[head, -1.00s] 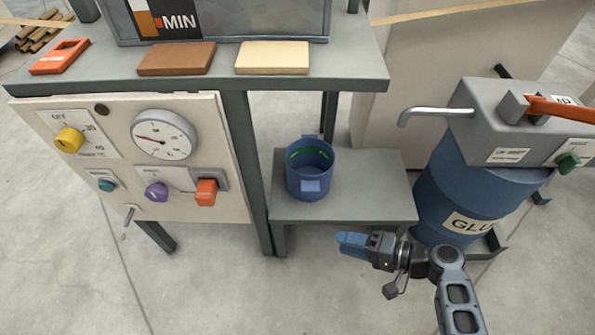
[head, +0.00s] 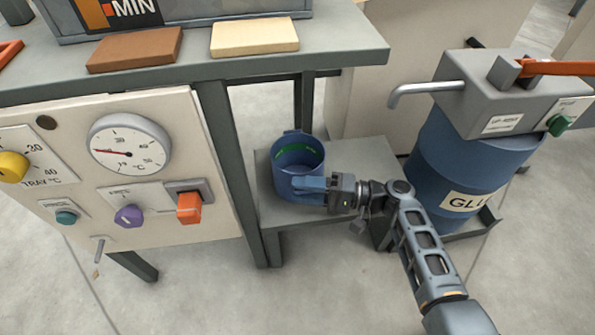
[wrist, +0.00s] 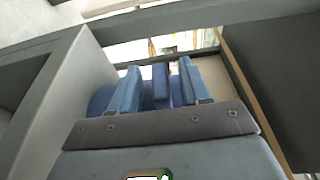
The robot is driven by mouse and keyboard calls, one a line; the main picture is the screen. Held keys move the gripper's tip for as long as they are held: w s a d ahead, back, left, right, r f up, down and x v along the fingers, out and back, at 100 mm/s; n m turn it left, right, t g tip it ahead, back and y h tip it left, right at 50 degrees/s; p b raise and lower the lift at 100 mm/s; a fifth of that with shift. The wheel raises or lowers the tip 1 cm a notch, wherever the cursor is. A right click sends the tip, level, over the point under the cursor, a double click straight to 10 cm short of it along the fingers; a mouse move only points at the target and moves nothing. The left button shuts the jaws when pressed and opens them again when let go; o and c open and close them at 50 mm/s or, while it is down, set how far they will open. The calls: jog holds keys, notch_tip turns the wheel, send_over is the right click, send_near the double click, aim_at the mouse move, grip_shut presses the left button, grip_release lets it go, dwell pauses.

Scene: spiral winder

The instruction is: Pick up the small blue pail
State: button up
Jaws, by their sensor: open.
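The small blue pail (head: 297,152) stands upright on the low grey shelf (head: 345,160), with a green band inside its rim. My gripper (head: 303,187) is at the pail's near right side, and its blue fingers cover part of the pail's front in the head view. In the wrist view the pail (wrist: 99,101) shows behind the fingers. The two fingers of my gripper (wrist: 158,84) are apart, with a narrow upright blue piece between them, which looks like the pail's side lug. I cannot tell whether the fingers touch it.
A blue glue drum (head: 455,165) with a grey pump head (head: 485,95) and a bent spout stands right of the shelf. A control panel (head: 110,185) with knobs and a dial is at left. A workbench top (head: 200,68) overhangs above left of the pail.

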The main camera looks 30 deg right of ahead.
jog(key=shift+w+a, duration=0.35)
jog(key=shift+a, duration=0.05)
grip_shut()
